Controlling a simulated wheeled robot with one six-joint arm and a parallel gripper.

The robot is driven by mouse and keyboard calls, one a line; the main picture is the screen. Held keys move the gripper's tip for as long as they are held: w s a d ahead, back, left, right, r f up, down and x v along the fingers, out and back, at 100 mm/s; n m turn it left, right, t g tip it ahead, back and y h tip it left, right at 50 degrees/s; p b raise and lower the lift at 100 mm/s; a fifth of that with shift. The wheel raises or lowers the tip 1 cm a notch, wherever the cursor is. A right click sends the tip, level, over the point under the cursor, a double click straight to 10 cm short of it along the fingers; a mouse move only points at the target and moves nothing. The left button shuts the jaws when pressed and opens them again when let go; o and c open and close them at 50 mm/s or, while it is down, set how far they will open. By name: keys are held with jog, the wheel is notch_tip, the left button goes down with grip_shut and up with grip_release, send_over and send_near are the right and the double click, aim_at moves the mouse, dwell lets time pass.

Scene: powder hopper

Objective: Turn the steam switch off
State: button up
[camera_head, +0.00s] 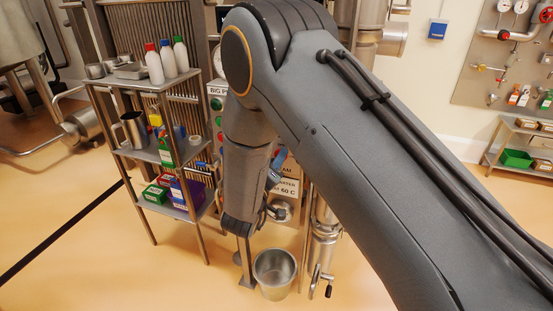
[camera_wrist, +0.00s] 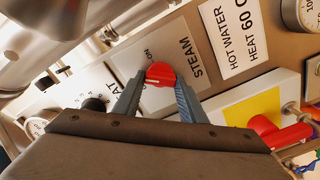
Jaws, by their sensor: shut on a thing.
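The steam switch is a red round knob (camera_wrist: 160,75) on a pale plate (camera_wrist: 128,58) marked STEAM, with the word ON beside the knob. My gripper (camera_wrist: 161,84) has its two blue-grey fingers on either side of the knob, shut on it, in the wrist view. A small pale mark shows on the knob; I cannot tell which setting it points to. In the head view my arm hides most of the panel, and the switch cannot be made out there.
In the wrist view a black knob (camera_wrist: 95,104) lies left of my fingers and a red handle (camera_wrist: 278,134) lies right. In the head view a shelf rack (camera_head: 150,155) with bottles and boxes stands left, and a metal bucket (camera_head: 274,275) stands on the floor.

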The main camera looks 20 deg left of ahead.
jog(key=n+p, duration=0.2)
jog(key=n, duration=0.5)
jog(key=shift+a, duration=0.1)
jog(key=shift+f, duration=0.1)
dwell(0.4)
jog(key=o, duration=1.1)
jog(key=shift+c, duration=0.2)
jog(key=s+b, duration=0.2)
jog(key=s, duration=0.5)
jog(key=shift+s+a, duration=0.25)
jog(key=shift+s, duration=0.15)
